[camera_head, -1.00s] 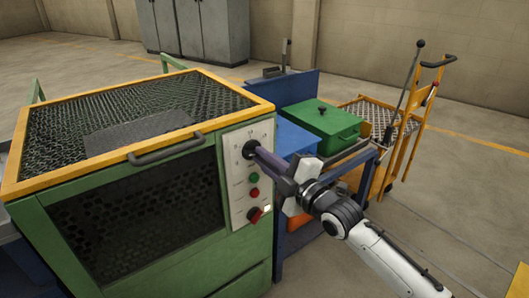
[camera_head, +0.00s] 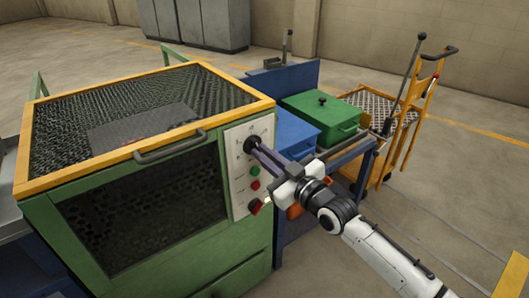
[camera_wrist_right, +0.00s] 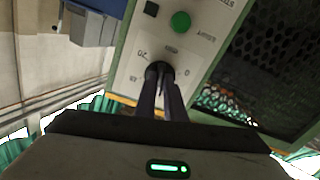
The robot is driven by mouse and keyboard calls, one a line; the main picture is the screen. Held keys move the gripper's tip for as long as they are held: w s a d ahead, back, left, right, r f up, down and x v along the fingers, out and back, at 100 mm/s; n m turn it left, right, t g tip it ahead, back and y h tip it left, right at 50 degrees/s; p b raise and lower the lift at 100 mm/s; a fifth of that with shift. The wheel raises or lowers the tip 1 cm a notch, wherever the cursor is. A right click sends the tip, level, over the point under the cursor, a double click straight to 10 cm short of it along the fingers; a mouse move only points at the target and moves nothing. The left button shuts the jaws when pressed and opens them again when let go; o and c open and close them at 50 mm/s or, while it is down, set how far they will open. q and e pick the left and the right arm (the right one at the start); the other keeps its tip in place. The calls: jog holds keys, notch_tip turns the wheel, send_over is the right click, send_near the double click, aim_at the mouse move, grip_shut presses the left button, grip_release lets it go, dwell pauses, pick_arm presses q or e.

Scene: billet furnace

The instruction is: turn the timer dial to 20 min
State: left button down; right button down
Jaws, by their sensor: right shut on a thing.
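The timer dial (camera_head: 252,143) is a dark round knob at the top of the white control panel (camera_head: 239,182) on the green furnace. My right gripper (camera_head: 257,147) reaches it from the lower right and is shut on it. In the right wrist view the two fingers (camera_wrist_right: 160,80) run up to the dark dial (camera_wrist_right: 159,68), largely hiding it. The dial's pointer setting cannot be told. My left gripper is not in view.
Below the dial are a green button (camera_head: 255,171), a red button (camera_head: 255,185) and a red-black switch (camera_head: 254,206). The furnace handle (camera_head: 170,146) juts out left of the panel. A blue bench with a green box (camera_head: 322,116) and a yellow trolley (camera_head: 425,100) stand to the right.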

jog(key=m, duration=0.9)
jog(key=m+p, duration=0.1)
jog(key=m, duration=0.7)
jog(key=m+p, duration=0.1)
jog(key=m, duration=0.8)
jog(key=shift+s+a+r+m, duration=0.1)
jog(key=shift+a+r+m, duration=0.1)
jog(key=shift+r+m, duration=0.1)
jog(key=shift+f, duration=0.1)
jog(key=c, duration=1.8)
grip_release()
jog(key=shift+c, duration=0.2)
jog(key=shift+p, duration=0.3)
